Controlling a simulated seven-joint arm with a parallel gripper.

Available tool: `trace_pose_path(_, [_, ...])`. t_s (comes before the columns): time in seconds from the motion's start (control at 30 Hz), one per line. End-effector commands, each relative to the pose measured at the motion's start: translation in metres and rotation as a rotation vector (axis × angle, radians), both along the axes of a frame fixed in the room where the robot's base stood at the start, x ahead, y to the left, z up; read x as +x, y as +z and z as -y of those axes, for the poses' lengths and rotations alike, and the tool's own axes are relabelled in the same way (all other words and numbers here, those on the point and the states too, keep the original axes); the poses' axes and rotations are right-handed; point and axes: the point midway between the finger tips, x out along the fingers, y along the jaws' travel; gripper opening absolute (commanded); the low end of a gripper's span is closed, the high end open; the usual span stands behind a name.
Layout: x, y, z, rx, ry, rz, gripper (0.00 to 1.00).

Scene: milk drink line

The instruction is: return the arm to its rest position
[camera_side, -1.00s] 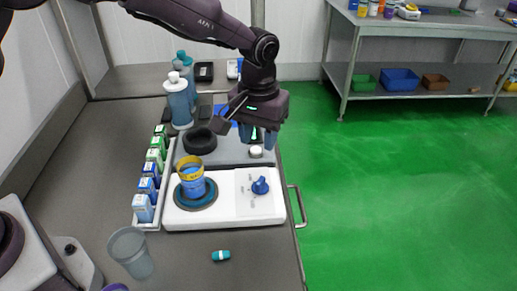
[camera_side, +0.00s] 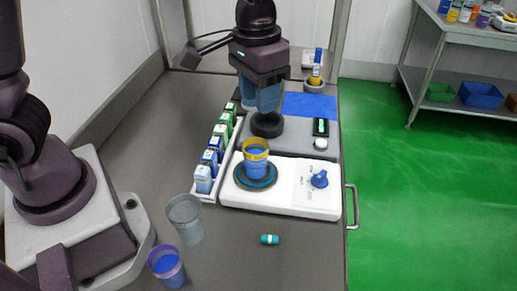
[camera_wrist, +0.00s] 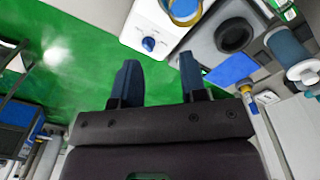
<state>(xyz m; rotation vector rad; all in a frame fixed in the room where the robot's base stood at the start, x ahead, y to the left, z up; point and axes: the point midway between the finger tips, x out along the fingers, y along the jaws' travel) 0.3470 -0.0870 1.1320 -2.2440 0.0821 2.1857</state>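My gripper (camera_side: 262,108) hangs in the air with its blue fingers pointing down, seen in front of the far part of the bench near a black ring (camera_side: 267,125). In the wrist view my gripper (camera_wrist: 158,72) has its two fingers wide apart with nothing between them. A blue cup with a yellow rim (camera_side: 256,160) stands on the round dark plate of a white hotplate-like device (camera_side: 290,203). A blue knob (camera_side: 320,179) is on that device's right side. My arm's upper links lie partly outside the side view.
A rack of small cartons (camera_side: 209,188) stands left of the device. A grey translucent cup (camera_side: 186,218), a purple-rimmed blue cup (camera_side: 168,267) and a small teal capsule (camera_side: 270,239) are nearer. A blue mat (camera_side: 310,106) lies behind. The bench front is mostly clear.

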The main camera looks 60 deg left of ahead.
Motion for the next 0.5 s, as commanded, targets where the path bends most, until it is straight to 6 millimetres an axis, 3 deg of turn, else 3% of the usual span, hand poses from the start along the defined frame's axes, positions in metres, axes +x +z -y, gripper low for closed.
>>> trace_pose_path(0.03, [-0.015, 0.015, -0.011, -0.009, -0.009, 0.031, 0.39])
trace_pose_path(0.2, [-0.064, 0.045, -0.038, -0.018, -0.045, 0.130, 0.39])
trace_pose_path(0.5, [-0.136, 0.073, -0.073, 0.006, -0.015, 0.335, 0.39])
